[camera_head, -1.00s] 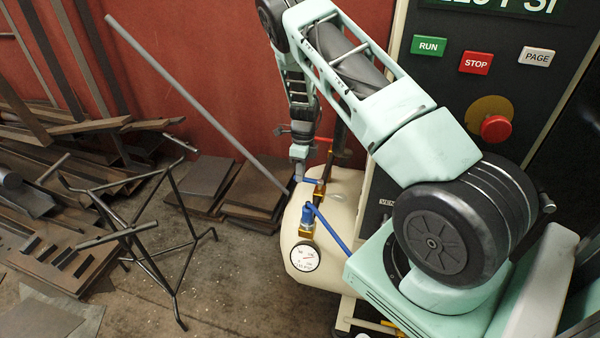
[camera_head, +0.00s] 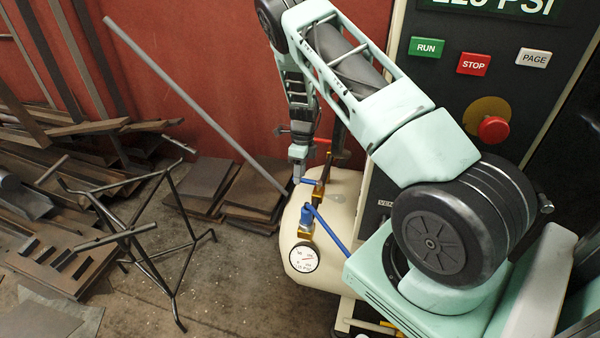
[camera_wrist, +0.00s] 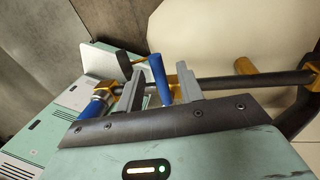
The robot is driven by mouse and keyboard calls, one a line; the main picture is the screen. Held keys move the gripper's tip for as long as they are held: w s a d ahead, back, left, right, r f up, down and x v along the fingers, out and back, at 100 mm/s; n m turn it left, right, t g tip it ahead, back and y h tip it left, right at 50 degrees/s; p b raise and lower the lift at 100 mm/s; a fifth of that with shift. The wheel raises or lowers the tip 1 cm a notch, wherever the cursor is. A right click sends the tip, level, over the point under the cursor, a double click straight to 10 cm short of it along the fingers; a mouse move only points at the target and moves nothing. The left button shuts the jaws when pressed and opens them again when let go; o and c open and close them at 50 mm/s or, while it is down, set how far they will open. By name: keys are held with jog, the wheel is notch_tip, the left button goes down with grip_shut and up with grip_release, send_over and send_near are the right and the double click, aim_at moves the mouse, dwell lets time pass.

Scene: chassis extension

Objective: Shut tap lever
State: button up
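A blue tap lever (camera_head: 310,181) sits on a brass valve (camera_head: 319,190) on top of the cream tank (camera_head: 345,200). My gripper (camera_head: 297,176) is at the lever, pointing down. In the wrist view the blue lever (camera_wrist: 160,80) stands between the two grey fingers of my gripper (camera_wrist: 157,78), with gaps visible on both sides. The fingers are apart. Contact with either finger cannot be made out. The brass valve (camera_wrist: 186,80) is partly hidden behind the right finger.
A round gauge (camera_head: 304,258) with a blue fitting (camera_head: 306,215) and a blue bar (camera_head: 327,228) is in front of the valve. A control panel (camera_head: 455,85) stands at right. A black metal stand (camera_head: 165,235) and stacked plates (camera_head: 255,190) lie left.

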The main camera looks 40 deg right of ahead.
jog(key=w+d+r, duration=0.1)
jog(key=d+r, duration=0.2)
jog(key=r, duration=1.4)
jog(key=shift+w, duration=0.35)
